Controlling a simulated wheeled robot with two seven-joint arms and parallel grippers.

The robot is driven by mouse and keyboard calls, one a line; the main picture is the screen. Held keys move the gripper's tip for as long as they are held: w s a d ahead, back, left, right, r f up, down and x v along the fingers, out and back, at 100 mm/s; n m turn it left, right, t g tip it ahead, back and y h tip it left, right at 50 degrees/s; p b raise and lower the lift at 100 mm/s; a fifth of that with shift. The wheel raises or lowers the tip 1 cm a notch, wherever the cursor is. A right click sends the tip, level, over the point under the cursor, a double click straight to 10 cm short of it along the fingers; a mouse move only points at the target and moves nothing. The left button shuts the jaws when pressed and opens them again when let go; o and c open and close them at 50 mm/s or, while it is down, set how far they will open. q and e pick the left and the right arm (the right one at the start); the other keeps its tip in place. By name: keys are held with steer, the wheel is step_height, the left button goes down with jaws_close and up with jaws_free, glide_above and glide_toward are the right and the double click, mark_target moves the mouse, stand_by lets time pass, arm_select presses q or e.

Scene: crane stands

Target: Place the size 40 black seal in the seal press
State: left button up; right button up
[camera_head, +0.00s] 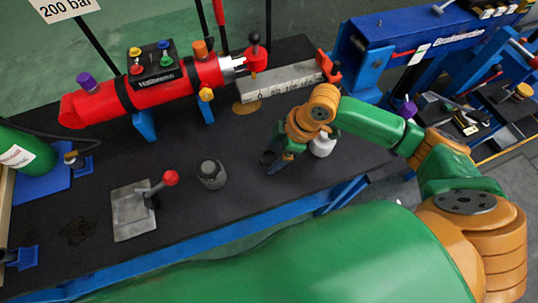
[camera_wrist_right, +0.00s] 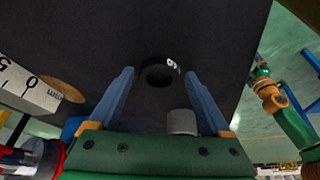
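The black seal (camera_wrist_right: 156,76) is a small dark ring with white marking on its side; the marking is only partly readable. It lies on the black tabletop, and also shows in the head view (camera_head: 268,157). My right gripper (camera_wrist_right: 158,74) is open, pointing down, with a blue finger on either side of the seal and gaps between. It also shows in the head view (camera_head: 279,161). A grey metal plate with a red-knobbed lever (camera_head: 133,212), which looks like the seal press, stands on the left of the table. My left gripper is not in view.
A dark grey cylinder (camera_head: 211,174) stands between the lever plate and my right gripper. A white cylinder (camera_head: 322,147) stands close to that gripper. A red hydraulic cylinder (camera_head: 155,90) and a ruler block (camera_head: 283,80) line the back. The table's front middle is clear.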

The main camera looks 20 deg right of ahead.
jaws_close()
